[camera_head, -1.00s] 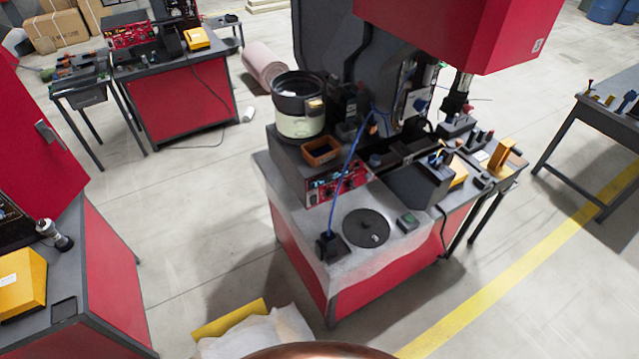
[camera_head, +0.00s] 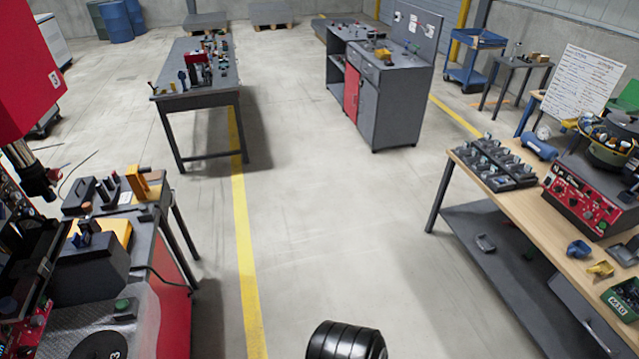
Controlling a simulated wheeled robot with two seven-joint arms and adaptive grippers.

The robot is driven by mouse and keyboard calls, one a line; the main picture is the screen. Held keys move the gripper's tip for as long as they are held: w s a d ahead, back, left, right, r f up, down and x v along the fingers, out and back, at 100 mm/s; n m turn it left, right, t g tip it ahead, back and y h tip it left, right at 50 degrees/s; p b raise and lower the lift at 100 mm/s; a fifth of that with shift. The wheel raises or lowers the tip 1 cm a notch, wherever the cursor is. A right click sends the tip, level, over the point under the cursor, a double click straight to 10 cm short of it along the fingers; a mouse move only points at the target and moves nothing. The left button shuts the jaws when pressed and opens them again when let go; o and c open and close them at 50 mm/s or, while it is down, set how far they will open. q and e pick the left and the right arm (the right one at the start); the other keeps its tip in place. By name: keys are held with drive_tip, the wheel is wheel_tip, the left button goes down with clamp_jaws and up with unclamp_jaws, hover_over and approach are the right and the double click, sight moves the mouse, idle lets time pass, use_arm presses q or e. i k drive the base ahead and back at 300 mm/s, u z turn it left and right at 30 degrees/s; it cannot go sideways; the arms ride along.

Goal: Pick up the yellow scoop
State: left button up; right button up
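A small yellow scoop (camera_head: 600,268) lies on the wooden-topped bench (camera_head: 545,222) at the right of the head view. A blue scoop (camera_head: 578,250) lies just left of and behind it. A green bin (camera_head: 622,298) stands in front of it, near the right edge of the picture. Neither of my grippers is in view.
A red control box (camera_head: 582,200) with a bowl on top stands behind the scoops. Black trays of parts (camera_head: 492,160) sit at the bench's far left end. Open floor (camera_head: 330,220) lies between this bench and the red machine's bench on the left.

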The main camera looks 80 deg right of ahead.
sight(602, 268)
drive_tip(key=z, duration=4.45)
